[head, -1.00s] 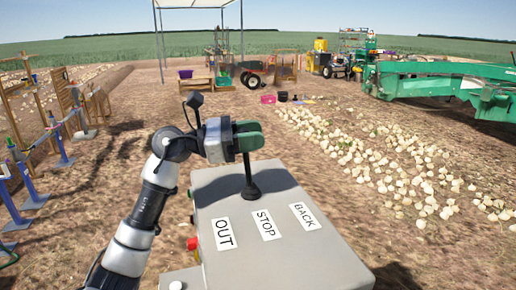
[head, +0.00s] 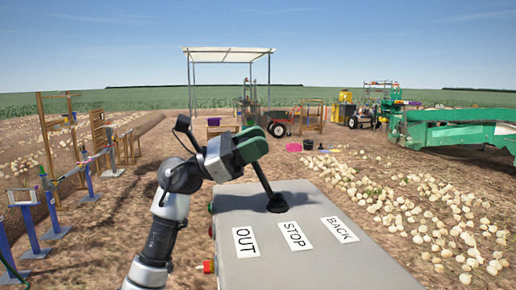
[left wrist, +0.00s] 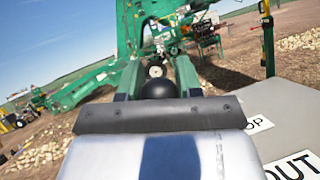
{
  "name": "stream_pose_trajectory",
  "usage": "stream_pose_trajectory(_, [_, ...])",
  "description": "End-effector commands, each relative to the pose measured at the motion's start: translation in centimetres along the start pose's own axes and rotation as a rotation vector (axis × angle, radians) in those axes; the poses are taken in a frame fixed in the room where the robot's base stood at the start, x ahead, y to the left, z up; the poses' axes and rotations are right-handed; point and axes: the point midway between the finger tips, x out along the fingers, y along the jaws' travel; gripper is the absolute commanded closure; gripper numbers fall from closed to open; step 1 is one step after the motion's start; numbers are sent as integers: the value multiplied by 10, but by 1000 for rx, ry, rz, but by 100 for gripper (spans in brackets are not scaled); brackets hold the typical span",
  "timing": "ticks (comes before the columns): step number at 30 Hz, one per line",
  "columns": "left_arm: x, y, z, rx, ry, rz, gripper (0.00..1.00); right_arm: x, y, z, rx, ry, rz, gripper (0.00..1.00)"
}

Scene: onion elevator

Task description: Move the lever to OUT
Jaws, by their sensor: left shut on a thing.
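The black lever (head: 266,184) rises from a round boot on top of the grey control box (head: 330,268). It leans to the left, toward the side of the OUT label (head: 245,242). The STOP label (head: 295,237) and BACK label (head: 340,230) follow to the right. My left gripper (head: 251,148), with green fingers, is shut on the lever's top. In the left wrist view the lever's round black knob (left wrist: 159,89) sits between the two fingers. The lever's shaft is hidden there. My right gripper is not in view.
Coloured buttons, including a red one (head: 208,266), stick out of the box's left side. Onions (head: 400,205) lie on the soil to the right. A green machine (head: 455,130) stands beyond. Blue-legged stands (head: 52,215) are at the left.

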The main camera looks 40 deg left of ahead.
Motion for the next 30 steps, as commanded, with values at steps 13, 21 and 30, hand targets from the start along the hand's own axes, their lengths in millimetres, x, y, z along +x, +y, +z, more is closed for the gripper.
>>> stream_pose_trajectory(13, [0, -1, -1, -3, 2, -2, 40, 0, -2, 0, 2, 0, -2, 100])
stream_pose_trajectory(21, [-18, -1, -4, -2, 4, 1, 40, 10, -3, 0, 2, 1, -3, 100])
stream_pose_trajectory(30, [-78, -1, -5, -3, 5, 0, 40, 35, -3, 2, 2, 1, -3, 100])
